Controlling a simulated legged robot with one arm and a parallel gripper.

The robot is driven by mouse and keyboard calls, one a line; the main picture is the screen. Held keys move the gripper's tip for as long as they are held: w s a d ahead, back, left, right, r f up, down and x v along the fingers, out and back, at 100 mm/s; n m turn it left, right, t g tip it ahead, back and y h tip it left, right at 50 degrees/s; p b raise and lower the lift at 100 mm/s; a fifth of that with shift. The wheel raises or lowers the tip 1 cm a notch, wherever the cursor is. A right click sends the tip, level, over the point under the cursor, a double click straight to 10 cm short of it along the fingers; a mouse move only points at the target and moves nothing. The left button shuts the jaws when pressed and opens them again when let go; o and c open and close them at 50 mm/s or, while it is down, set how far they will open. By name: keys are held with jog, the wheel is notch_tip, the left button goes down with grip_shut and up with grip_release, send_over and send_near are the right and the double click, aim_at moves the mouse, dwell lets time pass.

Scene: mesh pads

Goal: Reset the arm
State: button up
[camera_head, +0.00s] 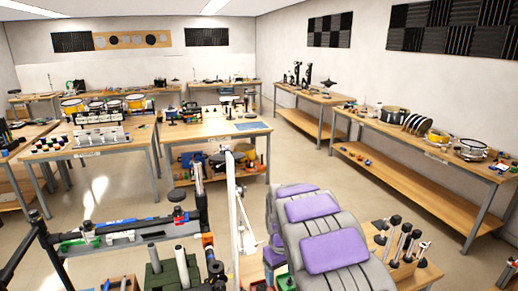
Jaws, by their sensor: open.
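I cannot make out my gripper or its fingertips in the head view. A large grey ribbed shape with purple pads (335,252) rises at the bottom centre, close to the camera. I cannot tell whether it is part of my arm.
A near bench (170,247) at lower left carries tubes and tools beside a tall white post (232,205). Several small upright items (405,240) stand at lower right. A middle table (215,128) and a long right table (440,152) hold drum gear. Open floor (345,180) lies between them.

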jog(key=s+d+r+m, duration=0.1)
jog(key=s+d+r, duration=0.15)
jog(key=s, duration=0.25)
jog(key=s+d+r+m, duration=0.1)
jog(key=s+d+r, duration=0.1)
jog(key=s+r, duration=0.3)
jog(key=s+d+m+g+b, duration=0.1)
jog(key=s, duration=1.4)
jog(key=s+d+m+b, duration=0.1)
jog(key=s+m, duration=0.1)
jog(key=s, duration=1.3)
jog(key=shift+s+d+m+g, duration=0.25)
jog(key=shift+d+m+g, duration=0.05)
jog(key=shift+d+g, duration=0.1)
